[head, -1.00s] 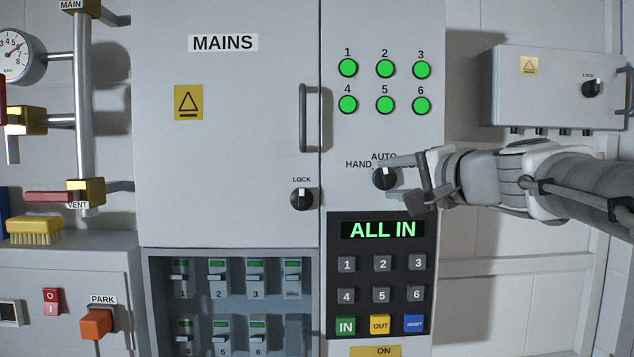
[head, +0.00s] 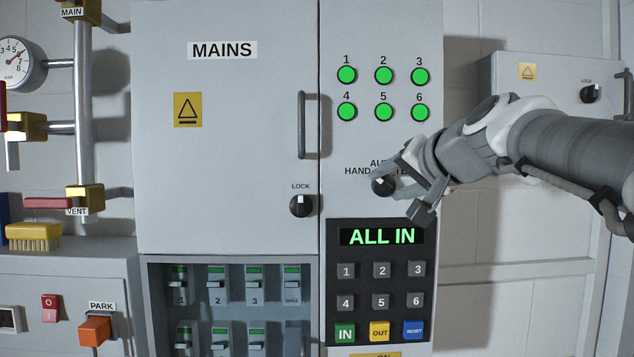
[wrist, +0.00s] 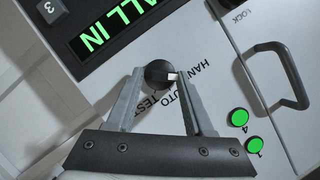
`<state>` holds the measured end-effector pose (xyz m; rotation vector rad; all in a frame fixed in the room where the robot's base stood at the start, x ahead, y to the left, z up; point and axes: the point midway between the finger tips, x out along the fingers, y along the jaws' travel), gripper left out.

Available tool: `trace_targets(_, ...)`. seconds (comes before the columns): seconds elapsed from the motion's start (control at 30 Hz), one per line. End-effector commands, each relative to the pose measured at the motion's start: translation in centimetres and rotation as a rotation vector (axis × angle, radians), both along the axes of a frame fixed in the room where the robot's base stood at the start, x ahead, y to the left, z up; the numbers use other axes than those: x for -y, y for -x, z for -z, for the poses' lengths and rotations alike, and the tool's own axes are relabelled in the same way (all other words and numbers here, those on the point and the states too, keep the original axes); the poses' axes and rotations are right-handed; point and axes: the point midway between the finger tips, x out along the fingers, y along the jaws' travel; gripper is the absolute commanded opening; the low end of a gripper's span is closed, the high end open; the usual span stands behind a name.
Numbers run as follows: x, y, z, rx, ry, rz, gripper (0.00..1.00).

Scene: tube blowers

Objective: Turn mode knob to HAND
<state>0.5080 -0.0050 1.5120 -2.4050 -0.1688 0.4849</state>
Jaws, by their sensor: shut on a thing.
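The black mode knob (head: 379,188) is on the grey panel below the green lamps, with HAND, AUTO and TEST lettered around it. It also shows in the wrist view (wrist: 158,70), between the fingertips. My gripper (head: 388,180) is shut on the knob, one finger on each side; its fingers also show in the wrist view (wrist: 161,78). The knob's white mark points up and left in the head view, toward the HAND side. My gripper hides part of the lettering.
The keypad (head: 396,292), with its display reading ALL IN, is just below the knob. A vertical door handle (head: 302,125) and the black LOCK knob (head: 301,206) are to the left. A grey box (head: 545,85) hangs at the right behind my arm.

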Motion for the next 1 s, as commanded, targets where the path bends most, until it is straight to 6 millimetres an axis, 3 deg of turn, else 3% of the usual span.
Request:
trace_targets(0.03, -0.56, 0.15, -0.95, 0.019, 0.003, -0.009, 0.00)
trace_targets(0.43, -0.62, 0.15, -0.94, 0.019, 0.009, -0.009, 0.00)
trace_targets(0.47, -0.63, 0.15, -0.95, 0.020, 0.009, -0.010, 0.56)
trace_targets(0.53, -0.59, 0.14, -0.92, 0.019, 0.008, -0.009, 0.69)
trace_targets(1.0, -0.26, 0.05, -0.41, 0.008, 0.010, -0.004, 0.71)
